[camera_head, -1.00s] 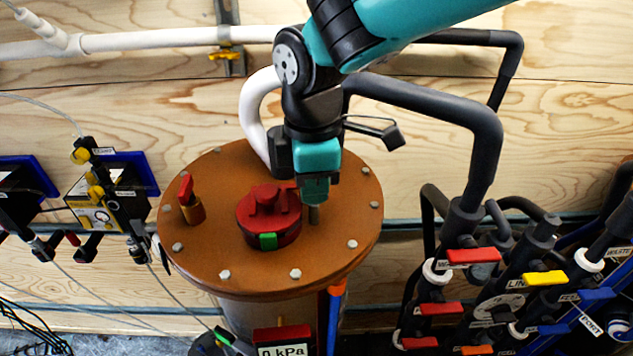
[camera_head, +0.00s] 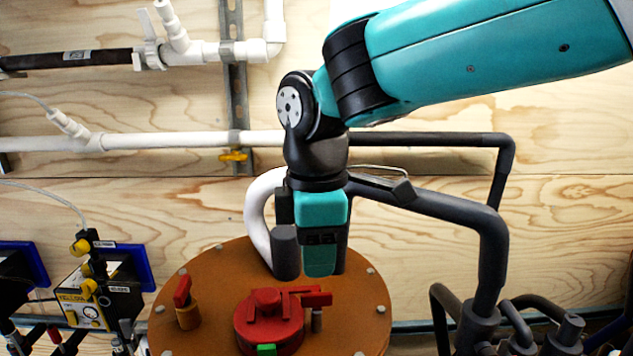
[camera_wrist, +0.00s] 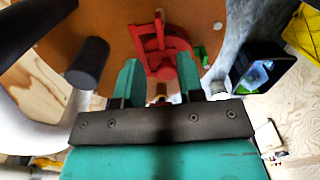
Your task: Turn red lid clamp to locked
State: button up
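The brown round lid (camera_head: 215,290) has a red cap (camera_head: 255,330) with a raised handle and a small green tab (camera_head: 266,350) at its front. Right of the cap, a red clamp bar (camera_head: 318,299) sits on a short post (camera_head: 316,321) and points sideways in the head view, its left end over or beside the cap. My gripper (camera_head: 320,272) points down just above the bar, apart from it. In the wrist view my gripper (camera_wrist: 158,72) has its two teal fingers apart, with nothing held.
A red-handled valve (camera_head: 183,292) stands on the lid's left side. A thick white hose (camera_head: 260,215) and dark pipes (camera_head: 490,250) rise behind and right. A gauge box (camera_head: 95,300) hangs left. The space above the lid's left half is clear.

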notch_tip(320, 180, up, 11)
jog(key=b, duration=0.1)
dwell(0.3)
jog(key=s+d+f+m+y+b, duration=0.1)
jog(key=s+d+f+m+b, duration=0.15)
jog(key=d+f, duration=0.3)
jog(key=s+d+f+m+b, duration=0.1)
jog(key=d+f+m+b, duration=0.15)
jog(key=d+f, duration=0.3)
jog(key=s+d+f+m+y+b, duration=0.2)
jog(key=s+f+m, duration=0.5)
jog(key=s+f, duration=0.4)
jog(key=d+y, duration=0.1)
jog(key=d, duration=0.1)
jog(key=shift+s+d+f+m, duration=0.2)
jog(key=shift+d+m, duration=0.1)
jog(key=shift+d, duration=0.1)
